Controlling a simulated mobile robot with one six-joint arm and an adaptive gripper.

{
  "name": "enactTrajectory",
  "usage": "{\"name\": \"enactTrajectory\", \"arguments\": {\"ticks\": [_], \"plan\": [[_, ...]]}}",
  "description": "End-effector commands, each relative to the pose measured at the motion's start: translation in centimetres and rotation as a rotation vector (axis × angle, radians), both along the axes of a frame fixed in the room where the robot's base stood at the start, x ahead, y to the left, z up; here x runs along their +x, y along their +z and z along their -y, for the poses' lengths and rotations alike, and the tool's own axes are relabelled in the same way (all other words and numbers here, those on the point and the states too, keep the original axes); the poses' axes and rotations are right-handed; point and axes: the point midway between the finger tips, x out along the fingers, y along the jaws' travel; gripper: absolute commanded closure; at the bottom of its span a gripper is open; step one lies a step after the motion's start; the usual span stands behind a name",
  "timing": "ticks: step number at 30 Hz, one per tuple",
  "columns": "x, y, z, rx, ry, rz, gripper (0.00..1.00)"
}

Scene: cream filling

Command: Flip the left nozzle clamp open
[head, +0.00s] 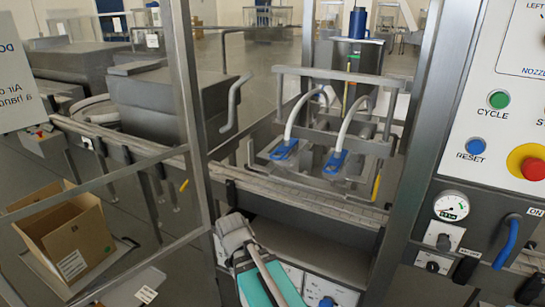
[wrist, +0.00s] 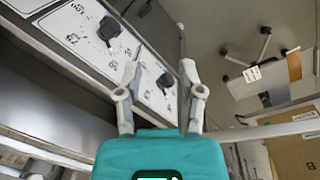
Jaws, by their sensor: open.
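The left nozzle clamp (head: 285,149) is a blue piece at the lower end of a curved white hose, inside the machine in the head view. A similar right nozzle clamp (head: 335,161) is beside it on a second hose. Their exact lever positions are too small to tell. My teal and grey arm end is low in the head view, below the conveyor and well apart from both clamps. In the wrist view my gripper (wrist: 160,68) has its two grey fingers spread, with nothing between them. The clamps are not in the wrist view.
A conveyor rail (head: 300,190) runs across in front of the nozzles. Metal frame posts stand left and right of the opening. A control panel (head: 500,110) is at right. A knob panel (wrist: 110,50) is near my fingers in the wrist view. An open cardboard box (head: 65,235) is at lower left.

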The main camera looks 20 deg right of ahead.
Motion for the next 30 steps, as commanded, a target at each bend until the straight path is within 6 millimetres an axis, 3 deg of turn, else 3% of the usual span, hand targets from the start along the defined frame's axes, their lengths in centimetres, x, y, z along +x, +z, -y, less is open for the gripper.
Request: {"name": "enactTrajectory", "arguments": {"ticks": [8, 18, 30], "plan": [[4.9, 2.6, 3.8, -0.299, 0.034, 0.032, 0.50], [12.2, 9.3, 8.1, -0.769, 0.099, 0.095, 0.50], [19.8, 19.2, 8.6, -1.269, 0.182, 0.170, 0.50]]}}
